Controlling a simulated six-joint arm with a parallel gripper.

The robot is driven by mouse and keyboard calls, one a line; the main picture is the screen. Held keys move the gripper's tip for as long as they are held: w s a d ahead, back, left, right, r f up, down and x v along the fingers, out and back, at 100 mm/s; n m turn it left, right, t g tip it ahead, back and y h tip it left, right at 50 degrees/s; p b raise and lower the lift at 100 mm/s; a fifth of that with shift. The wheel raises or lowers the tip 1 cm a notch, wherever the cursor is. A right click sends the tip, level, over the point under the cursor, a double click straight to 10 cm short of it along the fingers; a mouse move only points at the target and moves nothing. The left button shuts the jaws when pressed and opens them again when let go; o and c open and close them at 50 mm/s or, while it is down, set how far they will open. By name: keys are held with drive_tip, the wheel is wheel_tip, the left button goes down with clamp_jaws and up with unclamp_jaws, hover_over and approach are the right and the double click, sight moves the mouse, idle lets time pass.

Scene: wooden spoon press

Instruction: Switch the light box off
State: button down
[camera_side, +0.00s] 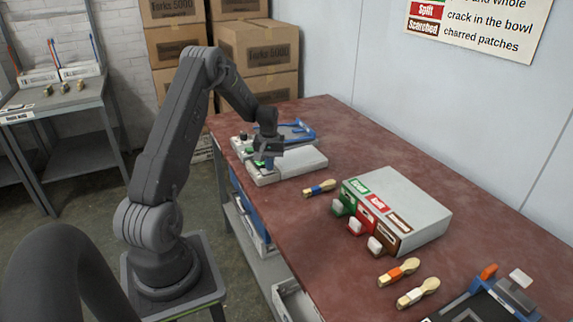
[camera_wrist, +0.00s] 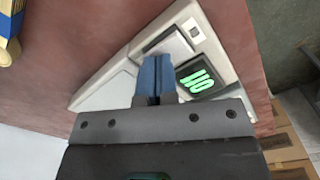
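A low pale box (camera_side: 292,165) lies on the red-brown table under my gripper (camera_side: 267,162), in the side view. I take it to be the light box, though I cannot be sure. In the wrist view the pale box (camera_wrist: 112,92) carries a dark panel with glowing green marks (camera_wrist: 197,79), a grey square plate (camera_wrist: 168,52) and a small bright white patch (camera_wrist: 193,30). My gripper's blue fingers (camera_wrist: 156,82) are together with nothing visible between them. They are over the box near the panel and plate; I cannot tell whether they touch it. They hide part of its face.
A blue-framed item (camera_side: 297,131) lies behind the box. A spoon (camera_side: 319,188) lies in front of it. A grey sorting box (camera_side: 412,207) with coloured labels stands to the right, near two more spoons (camera_side: 398,272). Cardboard cartons (camera_side: 258,55) are stacked behind the table.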

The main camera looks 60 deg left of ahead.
drive_tip(key=shift+r, duration=3.5)
drive_tip(key=shift+w+d+r, duration=0.1)
drive_tip(key=shift+d+r, duration=0.15)
drive_tip(key=d+r+m+t+y, duration=0.1)
drive_tip(key=d+r+m, duration=0.2)
drive_tip(key=d+r, duration=0.55)
drive_tip(key=d+r+m+t, duration=0.15)
drive_tip(key=d+r, duration=0.45)
drive_tip(key=d, duration=0.6)
drive_tip(key=s+d+r+m+t+h, duration=0.1)
drive_tip(key=s+d+r+m+t, duration=0.2)
drive_tip(key=s+d+m, duration=0.4)
drive_tip(key=shift+s+d, duration=4.65)
drive_tip(key=shift+d, duration=0.55)
